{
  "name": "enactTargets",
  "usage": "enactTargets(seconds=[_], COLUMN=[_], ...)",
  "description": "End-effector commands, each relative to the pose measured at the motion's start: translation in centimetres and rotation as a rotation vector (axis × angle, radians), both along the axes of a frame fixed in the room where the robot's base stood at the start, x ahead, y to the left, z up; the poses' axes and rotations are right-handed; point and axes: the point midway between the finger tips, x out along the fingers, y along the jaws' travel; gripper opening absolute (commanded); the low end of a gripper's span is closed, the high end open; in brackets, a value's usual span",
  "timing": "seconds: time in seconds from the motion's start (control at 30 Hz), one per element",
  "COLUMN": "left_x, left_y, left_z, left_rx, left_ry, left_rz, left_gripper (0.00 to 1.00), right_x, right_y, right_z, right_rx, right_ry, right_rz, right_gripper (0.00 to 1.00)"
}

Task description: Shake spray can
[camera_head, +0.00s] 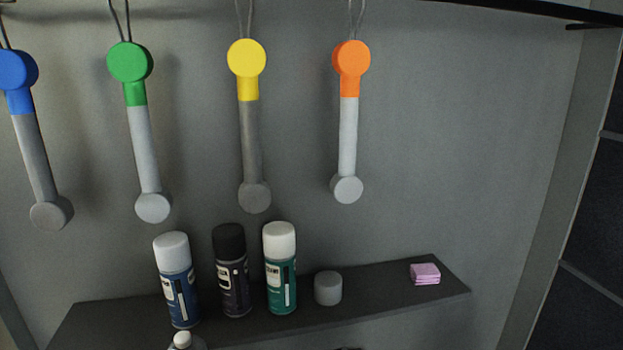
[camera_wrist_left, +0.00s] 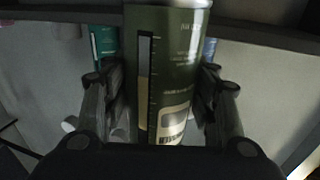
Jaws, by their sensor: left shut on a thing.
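A dark olive-green spray can (camera_wrist_left: 180,70) with printed label fills the middle of the left wrist view, its text upside down. My left gripper (camera_wrist_left: 156,84) is shut on this can, one finger on each side. In the head view a small white nozzle (camera_head: 182,340) on a grey shoulder shows at the bottom edge; it may be the top of the held can, but the rest is cut off. My left gripper is outside the head view. My right gripper shows in neither view.
A dark wall shelf (camera_head: 390,300) holds a blue can (camera_head: 178,285), a black can (camera_head: 233,275), a teal can (camera_head: 281,270), a grey cap-like cylinder (camera_head: 328,288) and pink pads (camera_head: 425,274). Several tools with coloured ends, one orange (camera_head: 351,60), hang above.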

Motion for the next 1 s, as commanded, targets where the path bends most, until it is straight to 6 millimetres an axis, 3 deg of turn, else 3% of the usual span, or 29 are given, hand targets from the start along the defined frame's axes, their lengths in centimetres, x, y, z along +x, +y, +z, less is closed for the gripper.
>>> enactTargets(seconds=[0.07,0.2,0.3,0.33,0.47,0.5,0.57,0.7,0.77,0.83,0.93,1.0], left_x=[0.0,-0.2,0.0,0.1,0.0,0.0,0.0,-0.1,0.0,0.1,0.0,0.0], left_y=[0.0,0.1,0.0,0.0,0.0,0.0,0.0,0.1,0.1,0.0,-0.1,0.0], left_z=[0.4,-7.3,-8.7,-7.8,-0.3,0.6,0.5,-7.3,-8.7,-7.8,-1.8,0.7], left_rx=[0.001,-0.007,-0.003,0.000,0.004,0.003,0.001,-0.008,-0.005,0.000,0.005,0.003], left_ry=[0.013,0.032,0.012,0.004,-0.010,-0.002,0.012,0.032,0.019,0.004,-0.011,-0.002], left_rz=[0.001,0.009,0.003,0.000,-0.005,-0.003,0.001,0.009,0.006,0.000,-0.006,-0.003], left_gripper=[0.10,0.10,0.10,0.10,0.10,0.10,0.10,0.10,0.10,0.10,0.10,0.10], right_x=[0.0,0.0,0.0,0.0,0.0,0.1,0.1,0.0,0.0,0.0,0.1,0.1], right_y=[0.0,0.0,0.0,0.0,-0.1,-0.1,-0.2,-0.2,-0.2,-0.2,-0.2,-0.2], right_z=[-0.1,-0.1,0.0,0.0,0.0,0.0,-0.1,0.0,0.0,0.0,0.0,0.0], right_rx=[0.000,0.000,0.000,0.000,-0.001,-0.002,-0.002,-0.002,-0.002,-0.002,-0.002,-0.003], right_ry=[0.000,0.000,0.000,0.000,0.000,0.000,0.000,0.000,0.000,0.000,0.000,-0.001], right_rz=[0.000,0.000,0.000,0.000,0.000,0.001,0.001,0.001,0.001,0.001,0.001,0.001], right_gripper=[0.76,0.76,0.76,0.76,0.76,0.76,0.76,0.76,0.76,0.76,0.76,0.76])
